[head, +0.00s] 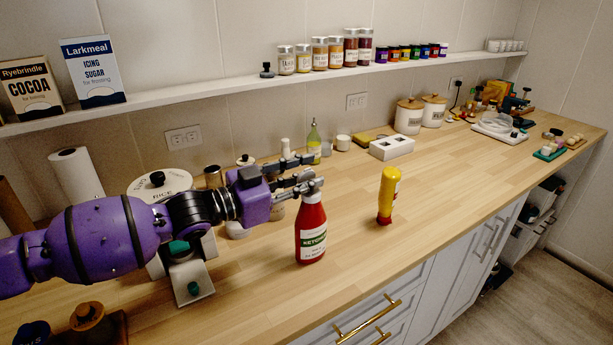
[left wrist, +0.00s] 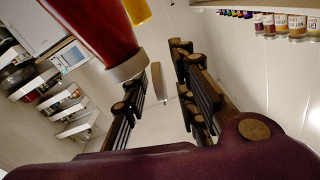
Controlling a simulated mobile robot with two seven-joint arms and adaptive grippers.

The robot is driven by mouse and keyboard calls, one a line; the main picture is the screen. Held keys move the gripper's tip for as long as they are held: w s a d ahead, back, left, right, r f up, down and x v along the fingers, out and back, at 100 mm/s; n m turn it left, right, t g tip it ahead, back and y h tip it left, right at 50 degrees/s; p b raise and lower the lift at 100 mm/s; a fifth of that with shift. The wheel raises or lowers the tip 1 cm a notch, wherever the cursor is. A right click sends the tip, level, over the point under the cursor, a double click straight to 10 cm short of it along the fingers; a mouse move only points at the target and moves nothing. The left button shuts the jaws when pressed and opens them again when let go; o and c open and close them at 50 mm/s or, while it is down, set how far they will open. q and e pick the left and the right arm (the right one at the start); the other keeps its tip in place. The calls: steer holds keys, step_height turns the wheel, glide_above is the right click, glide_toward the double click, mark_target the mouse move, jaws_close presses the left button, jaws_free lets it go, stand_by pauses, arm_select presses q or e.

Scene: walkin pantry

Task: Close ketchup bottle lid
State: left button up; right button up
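A red ketchup bottle (head: 311,234) with a white and green label stands upright on the wooden counter. Its grey cap is partly hidden behind my fingers in the head view. In the left wrist view the bottle (left wrist: 97,25) comes in from the top left, with its grey cap collar (left wrist: 127,68). A pale flat piece (left wrist: 157,82), apparently the raised lid, stands out beside the collar. My left gripper (head: 311,169) is at the height of the bottle's top. Its fingers are apart, with the pale piece showing between them; contact is unclear. My right gripper is out of view.
A yellow bottle (head: 388,196) stands right of the ketchup. A white holed block (head: 391,148) is farther back.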

arm_select(q)
steer(key=shift+w+d, duration=0.1)
jaws_close()
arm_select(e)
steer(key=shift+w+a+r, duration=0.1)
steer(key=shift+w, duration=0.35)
arm_select(q)
steer(key=shift+s+d+r+m+p, duration=0.1)
steer(key=shift+s+r+m+p, duration=0.1)
steer(key=shift+m+p, duration=0.55)
steer(key=shift+d+f+m, duration=0.1)
steer(key=shift+m, duration=1.05)
steer(key=shift+s+f, duration=0.15)
steer(key=shift+f, duration=0.1)
steer(key=shift+c, duration=0.4)
jaws_free()
steer(key=shift+o, duration=0.4)
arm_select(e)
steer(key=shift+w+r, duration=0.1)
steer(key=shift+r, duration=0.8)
